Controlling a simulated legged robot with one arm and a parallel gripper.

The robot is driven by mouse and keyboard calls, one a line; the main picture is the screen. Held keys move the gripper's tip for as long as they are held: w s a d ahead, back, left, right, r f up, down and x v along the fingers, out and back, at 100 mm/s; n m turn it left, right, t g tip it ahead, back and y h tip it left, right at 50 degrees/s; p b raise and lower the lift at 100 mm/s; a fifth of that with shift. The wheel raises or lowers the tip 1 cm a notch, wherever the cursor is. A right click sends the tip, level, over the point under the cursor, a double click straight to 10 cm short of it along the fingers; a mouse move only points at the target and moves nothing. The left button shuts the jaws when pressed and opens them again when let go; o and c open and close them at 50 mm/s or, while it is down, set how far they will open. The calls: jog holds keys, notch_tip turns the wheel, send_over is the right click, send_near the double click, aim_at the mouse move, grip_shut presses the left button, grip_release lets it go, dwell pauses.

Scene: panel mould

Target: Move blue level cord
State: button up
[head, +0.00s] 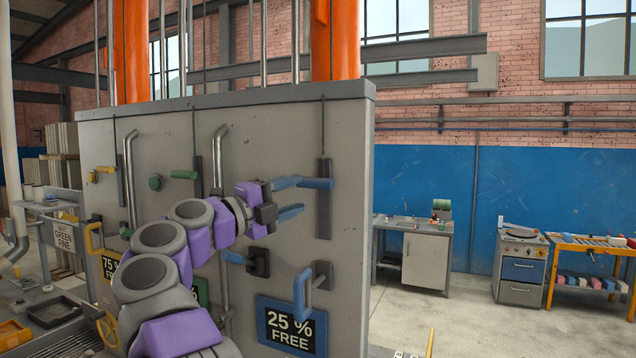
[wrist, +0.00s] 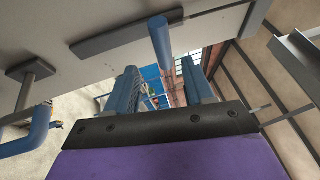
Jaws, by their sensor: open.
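A blue handle (head: 320,183) sticks out from a dark vertical slot (head: 325,222) on the right part of the grey panel. A thin dark cord (head: 323,130) runs from the panel top down to this slot. My gripper (head: 301,196) is open, with blue fingers pointing right, close to the handle. In the wrist view the blue handle (wrist: 161,36) shows as a rod just beyond and between the fingertips of my open gripper (wrist: 160,75). The fingers are apart and hold nothing. I cannot tell whether a finger touches the handle.
Below are a blue lever on a dark base (head: 258,262), a blue hooked handle (head: 302,295) and a "25 % FREE" sign (head: 291,326). Green (head: 184,175) and yellow (head: 104,170) handles are to the left. Metal pipes (head: 220,160) stand out from the panel. Open floor lies right.

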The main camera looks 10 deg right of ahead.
aim_at(304, 184)
jog(key=p+x, duration=0.1)
jog(key=x, duration=0.3)
jog(key=shift+w+r, duration=0.15)
jog(key=shift+w, duration=0.15)
jog(key=shift+w+r+p, duration=0.25)
jog(key=shift+w+p, duration=0.15)
jog(key=shift+w, duration=0.45)
jog(key=shift+w+d+r, duration=0.1)
jog(key=shift+w+d, duration=0.05)
jog(key=shift+d, duration=1.75)
jog(key=shift+a, duration=0.15)
jog(key=c, duration=0.3)
jog(key=shift+a, duration=0.9)
jog(key=c, duration=0.5)
jog(key=shift+c, duration=0.5)
jog(key=shift+d, duration=0.2)
grip_shut()
